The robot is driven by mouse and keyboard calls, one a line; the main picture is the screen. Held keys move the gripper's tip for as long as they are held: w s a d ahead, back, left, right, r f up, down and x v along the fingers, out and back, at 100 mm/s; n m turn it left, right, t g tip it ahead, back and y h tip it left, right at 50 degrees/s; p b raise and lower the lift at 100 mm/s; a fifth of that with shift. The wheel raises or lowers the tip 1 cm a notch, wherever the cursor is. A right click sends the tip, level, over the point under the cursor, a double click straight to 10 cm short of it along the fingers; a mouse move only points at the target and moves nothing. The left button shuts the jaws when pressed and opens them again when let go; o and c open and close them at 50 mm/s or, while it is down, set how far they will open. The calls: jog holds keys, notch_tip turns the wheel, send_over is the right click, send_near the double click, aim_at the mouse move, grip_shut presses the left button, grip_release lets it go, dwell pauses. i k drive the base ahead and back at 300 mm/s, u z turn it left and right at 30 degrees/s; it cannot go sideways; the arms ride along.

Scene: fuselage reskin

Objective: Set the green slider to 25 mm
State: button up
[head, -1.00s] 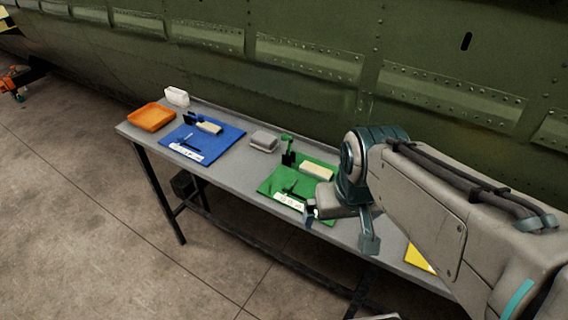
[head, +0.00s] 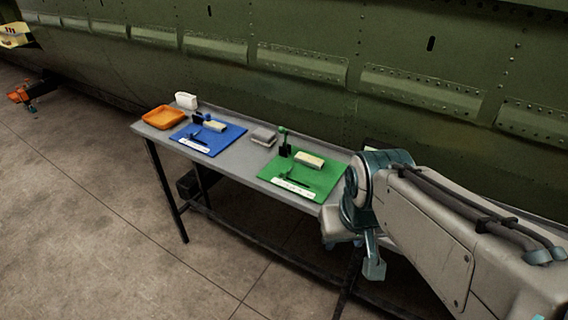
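The green board (head: 318,181) lies on the table in the middle of the head view. The slider's reading is too small to make out. My gripper (head: 345,240) is right of the green board, near the table's front edge, apart from the slider. Its fingers are mostly hidden by my arm, so their opening does not show.
A blue board (head: 228,139) with a similar fixture lies to the left on the grey table (head: 241,166). The green fuselage wall (head: 300,100) rises behind.

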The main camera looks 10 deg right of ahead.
aim_at(284, 173)
jog(key=z, duration=1.2)
jog(key=i, duration=0.5)
jog(key=u, duration=0.7)
